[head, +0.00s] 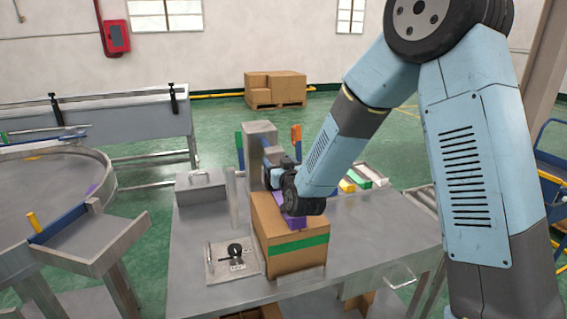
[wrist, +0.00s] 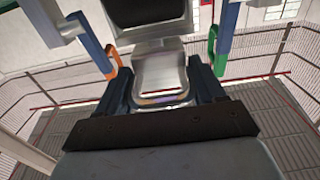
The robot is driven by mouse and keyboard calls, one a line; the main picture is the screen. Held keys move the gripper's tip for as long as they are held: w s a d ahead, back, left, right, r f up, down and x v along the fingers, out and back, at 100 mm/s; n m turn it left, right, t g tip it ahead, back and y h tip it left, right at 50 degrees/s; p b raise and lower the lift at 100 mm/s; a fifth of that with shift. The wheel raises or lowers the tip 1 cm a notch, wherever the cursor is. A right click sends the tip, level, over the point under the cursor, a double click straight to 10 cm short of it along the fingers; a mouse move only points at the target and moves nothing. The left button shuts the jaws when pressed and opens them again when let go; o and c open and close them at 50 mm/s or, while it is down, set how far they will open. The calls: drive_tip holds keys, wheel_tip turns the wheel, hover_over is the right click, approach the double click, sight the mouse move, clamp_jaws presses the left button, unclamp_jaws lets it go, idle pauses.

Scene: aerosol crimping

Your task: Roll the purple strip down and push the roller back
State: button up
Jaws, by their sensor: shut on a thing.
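A cardboard box (head: 286,255) with a green band across its front stands on the metal table. A purple strip (head: 296,222) shows on the box top near its front edge, partly hidden by my wrist. My gripper (head: 274,176) is over the back of the box, beside a grey metal post (head: 259,140). In the wrist view, my gripper (wrist: 161,66) has its two dark fingers on either side of a pale grey metal piece (wrist: 160,78), which I take for the roller's holder. The roller itself is not clearly visible. My arm hides part of the box top.
The metal table (head: 215,282) carries a small plate with a black knob (head: 234,250) left of the box and a grey metal case (head: 202,186) behind. Coloured blocks (head: 362,176) lie right of my wrist.

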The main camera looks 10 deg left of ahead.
drive_tip(key=o, duration=1.2)
drive_tip(key=shift+w+d, duration=0.2)
drive_tip(key=shift+d, duration=0.15)
drive_tip(key=shift+a, duration=0.1)
drive_tip(key=shift+s+a, duration=0.1)
drive_tip(key=shift+a, duration=0.05)
drive_tip(key=shift+r, duration=0.1)
drive_tip(key=s+d+r, duration=0.6)
drive_tip(key=s+r, duration=0.6)
drive_tip(key=shift+s+r, duration=0.35)
